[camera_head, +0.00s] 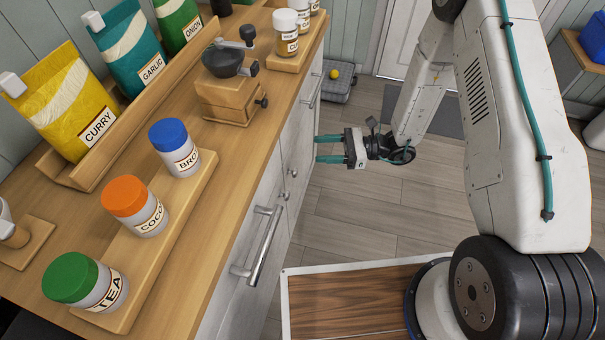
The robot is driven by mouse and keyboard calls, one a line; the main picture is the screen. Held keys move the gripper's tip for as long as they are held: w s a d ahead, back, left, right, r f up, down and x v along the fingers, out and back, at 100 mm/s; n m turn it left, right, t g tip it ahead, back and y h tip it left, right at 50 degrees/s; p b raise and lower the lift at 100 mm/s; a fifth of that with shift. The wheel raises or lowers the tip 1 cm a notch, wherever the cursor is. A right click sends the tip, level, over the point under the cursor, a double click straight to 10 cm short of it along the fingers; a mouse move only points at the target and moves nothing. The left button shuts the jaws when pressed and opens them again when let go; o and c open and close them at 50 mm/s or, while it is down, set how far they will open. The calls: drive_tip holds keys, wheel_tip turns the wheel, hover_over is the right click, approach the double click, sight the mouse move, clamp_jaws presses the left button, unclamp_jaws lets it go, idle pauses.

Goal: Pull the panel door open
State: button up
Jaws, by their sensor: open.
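The white-grey cabinet front (262,205) runs along under the wooden counter, seen at a steep angle. It carries a long metal bar handle (263,245) near me, another bar handle (316,92) farther off, and two small round knobs (292,173) between them. I cannot tell which of these belongs to the panel door; all panels look closed. My gripper (318,149) is open, its two teal fingers apart and pointing left at the cabinet front. The fingertips are close to the front, beyond the knobs; nothing shows between them. Whether they touch the front is unclear.
The counter (225,150) holds labelled bags, lidded jars on wooden trays, and a coffee grinder (230,85). A grey case with a yellow ball (334,74) lies on the floor beyond. A dark mat (420,110) lies before a white door. The floor (365,215) beside the cabinet is clear.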

sight(297, 173)
wheel_tip(297, 173, down, 13)
drive_tip(key=s+d+m+t+h, duration=0.1)
drive_tip(key=m+t, duration=0.4)
drive_tip(key=m, duration=0.1)
drive_tip(key=x, duration=0.7)
drive_tip(key=shift+a+f, duration=0.25)
drive_tip(key=shift+a, duration=0.1)
